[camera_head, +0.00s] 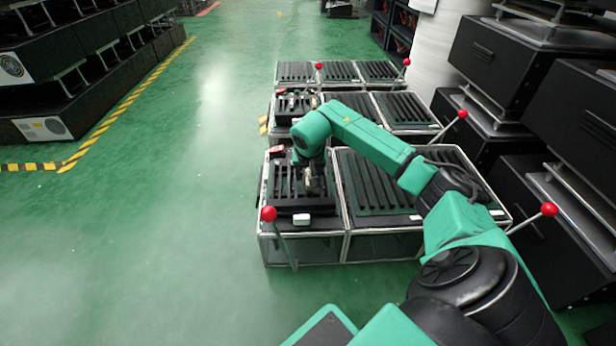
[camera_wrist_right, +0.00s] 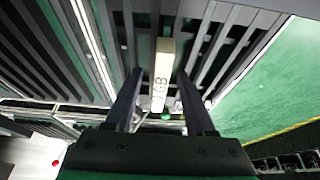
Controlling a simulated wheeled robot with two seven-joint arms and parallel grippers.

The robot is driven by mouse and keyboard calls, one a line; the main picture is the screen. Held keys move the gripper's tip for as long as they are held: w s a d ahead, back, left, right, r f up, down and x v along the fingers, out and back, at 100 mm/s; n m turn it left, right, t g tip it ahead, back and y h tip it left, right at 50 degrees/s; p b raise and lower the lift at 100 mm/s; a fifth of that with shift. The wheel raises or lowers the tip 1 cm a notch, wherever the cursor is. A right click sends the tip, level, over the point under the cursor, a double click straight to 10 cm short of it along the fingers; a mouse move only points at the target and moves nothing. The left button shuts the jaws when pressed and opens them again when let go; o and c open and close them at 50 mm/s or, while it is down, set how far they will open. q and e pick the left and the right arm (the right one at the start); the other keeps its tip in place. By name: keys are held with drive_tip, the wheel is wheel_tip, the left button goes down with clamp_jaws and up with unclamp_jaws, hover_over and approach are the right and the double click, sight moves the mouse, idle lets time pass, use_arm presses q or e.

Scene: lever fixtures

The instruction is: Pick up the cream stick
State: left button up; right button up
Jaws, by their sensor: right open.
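My right gripper is open and points down over the near left slatted black tray (camera_head: 285,204) in the head view. There the gripper (camera_head: 309,180) and wrist largely hide what is under it, so I cannot tell the stick's outline clearly. My left gripper is not in view.
A small white block (camera_head: 301,219) sits at the tray's front edge. Red-knobbed levers (camera_head: 268,214) stand at the fixtures' sides, another at the right (camera_head: 549,209). A red item (camera_head: 276,149) lies at the tray's far left corner. Green floor (camera_head: 170,230) is free at left.

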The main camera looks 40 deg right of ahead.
clamp_jaws()
